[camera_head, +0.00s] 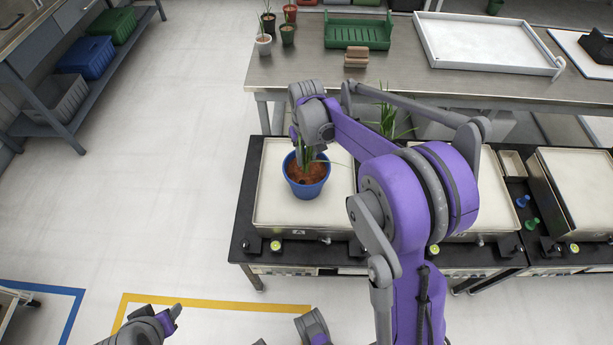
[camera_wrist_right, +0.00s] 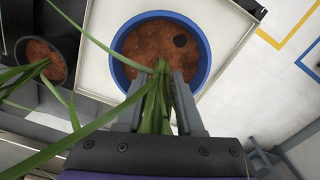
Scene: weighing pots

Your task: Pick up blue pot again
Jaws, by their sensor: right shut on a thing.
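The blue pot (camera_head: 307,187) holds brown soil and a green plant, and is over the white top of the left scale (camera_head: 272,213). I cannot tell whether it rests on the plate or hangs just above it. It also shows in the right wrist view (camera_wrist_right: 117,72). My right gripper (camera_head: 303,148) is above the pot, shut on the base of the plant's green leaves; the wrist view shows its fingers (camera_wrist_right: 160,88) on either side of them. My left gripper (camera_head: 172,314) is low at the bottom left, away from the pot; its fingers are unclear.
Another plant (camera_head: 388,122) stands behind my right arm; its dark pot (camera_wrist_right: 48,62) shows in the wrist view. More scales stand to the right. The back table (camera_head: 385,75) holds small pots, a green crate (camera_head: 357,33) and a white tray (camera_head: 487,45).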

